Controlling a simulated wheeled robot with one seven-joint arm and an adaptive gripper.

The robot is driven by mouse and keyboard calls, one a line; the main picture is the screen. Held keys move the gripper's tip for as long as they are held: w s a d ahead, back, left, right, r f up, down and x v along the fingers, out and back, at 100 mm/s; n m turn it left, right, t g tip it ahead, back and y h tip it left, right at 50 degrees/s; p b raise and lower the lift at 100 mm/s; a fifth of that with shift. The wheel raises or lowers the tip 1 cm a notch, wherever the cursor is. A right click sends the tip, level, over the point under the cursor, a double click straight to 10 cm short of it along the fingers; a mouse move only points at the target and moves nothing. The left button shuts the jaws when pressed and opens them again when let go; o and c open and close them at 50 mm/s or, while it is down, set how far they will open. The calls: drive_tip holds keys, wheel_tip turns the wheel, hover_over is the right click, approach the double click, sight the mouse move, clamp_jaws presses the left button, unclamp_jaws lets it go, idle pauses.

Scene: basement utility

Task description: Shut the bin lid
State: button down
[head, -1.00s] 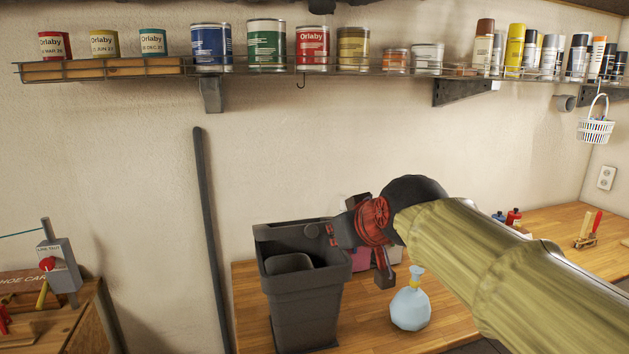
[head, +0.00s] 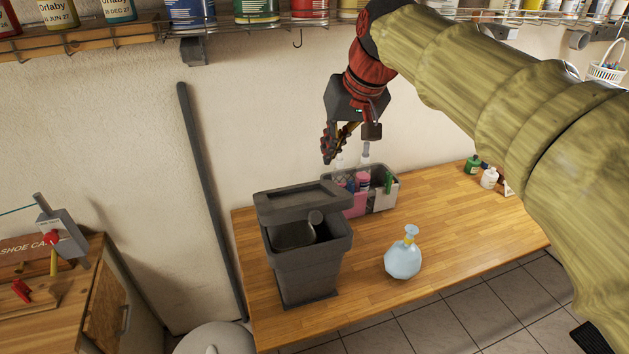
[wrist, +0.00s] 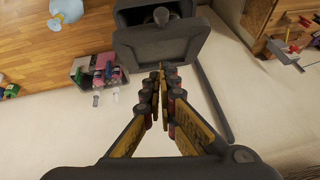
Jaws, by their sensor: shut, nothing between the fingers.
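The dark grey bin (head: 307,265) stands on the wooden table (head: 440,245). Its lid (head: 300,203) is raised at the back and tilted, leaving the opening partly uncovered. A rounded dark grey shape shows inside the opening. My gripper (head: 329,158) is shut and empty, pointing down above and behind the bin, to the right of the lid in the head view. In the wrist view the fingers (wrist: 160,75) meet just below the edge of the lid (wrist: 160,45) in the picture; whether they touch it I cannot tell.
A grey caddy with bottles (head: 380,197) stands behind and right of the bin. A pale blue round bottle (head: 403,260) stands to its right. A shelf with cans (head: 290,22) runs above along the wall. A dark pole (head: 210,200) leans left of the table.

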drive_tip(key=f, duration=0.4)
drive_tip(key=a+f, duration=0.1)
drive_tip(key=f, duration=0.3)
drive_tip(key=a+f, duration=0.1)
drive_tip(key=f, duration=0.3)
drive_tip(key=shift+w+f, duration=0.1)
drive_tip(key=shift+w, duration=0.2)
drive_tip(key=shift+w+a+f, duration=0.1)
drive_tip(key=shift+f, duration=0.2)
